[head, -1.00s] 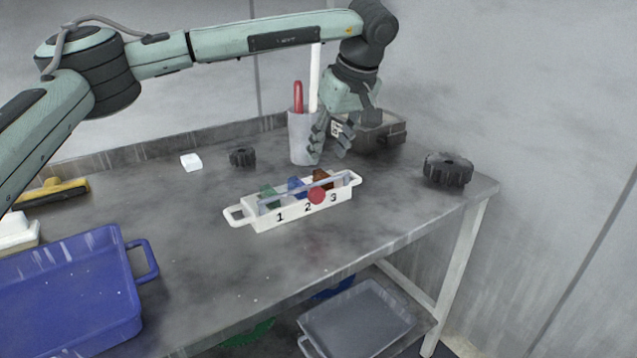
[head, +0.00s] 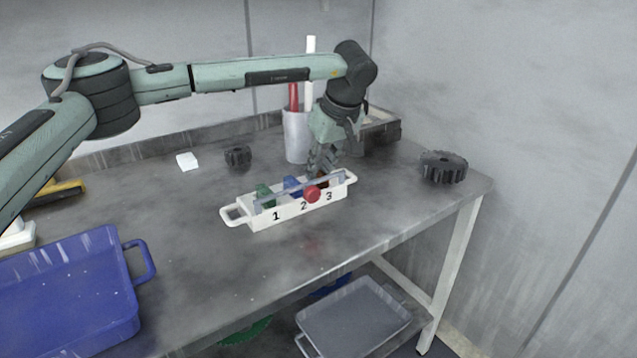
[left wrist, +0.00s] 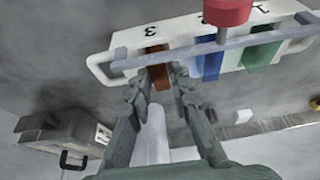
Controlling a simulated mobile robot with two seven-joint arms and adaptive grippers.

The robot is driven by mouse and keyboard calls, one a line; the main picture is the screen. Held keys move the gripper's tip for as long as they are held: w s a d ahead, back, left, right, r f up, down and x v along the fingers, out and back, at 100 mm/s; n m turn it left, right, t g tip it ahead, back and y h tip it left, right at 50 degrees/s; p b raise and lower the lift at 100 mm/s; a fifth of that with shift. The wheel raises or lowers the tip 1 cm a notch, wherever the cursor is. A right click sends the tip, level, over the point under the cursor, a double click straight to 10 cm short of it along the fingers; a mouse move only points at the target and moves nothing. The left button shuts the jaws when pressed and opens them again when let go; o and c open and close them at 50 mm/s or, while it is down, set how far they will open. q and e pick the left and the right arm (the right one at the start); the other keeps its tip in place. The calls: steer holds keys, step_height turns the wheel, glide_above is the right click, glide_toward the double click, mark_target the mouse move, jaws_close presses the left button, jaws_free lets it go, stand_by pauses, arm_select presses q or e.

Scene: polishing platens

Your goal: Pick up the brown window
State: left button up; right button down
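The brown window (left wrist: 157,72) sits in the slot marked 3 of a white numbered holder (left wrist: 125,42). In the head view the holder (head: 260,221) stands mid-table, and the brown window is mostly hidden behind my fingers. My left gripper (head: 322,170) points down over the slot 3 end. In the left wrist view my left gripper's fingertips (left wrist: 161,76) lie on either side of the brown window, close to it. They look open; I cannot tell whether they touch it. My right gripper is not in view.
A blue piece (left wrist: 208,66) and a green piece (left wrist: 260,56) share the holder, with a grey bar and red knob (head: 312,194) across its front. A grey cup (head: 296,138) and a dark box stand behind. A black gear (head: 443,167) lies right, a blue tray (head: 145,262) left.

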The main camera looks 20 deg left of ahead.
arm_select(q)
jaws_close()
steer(key=shift+r, duration=0.1)
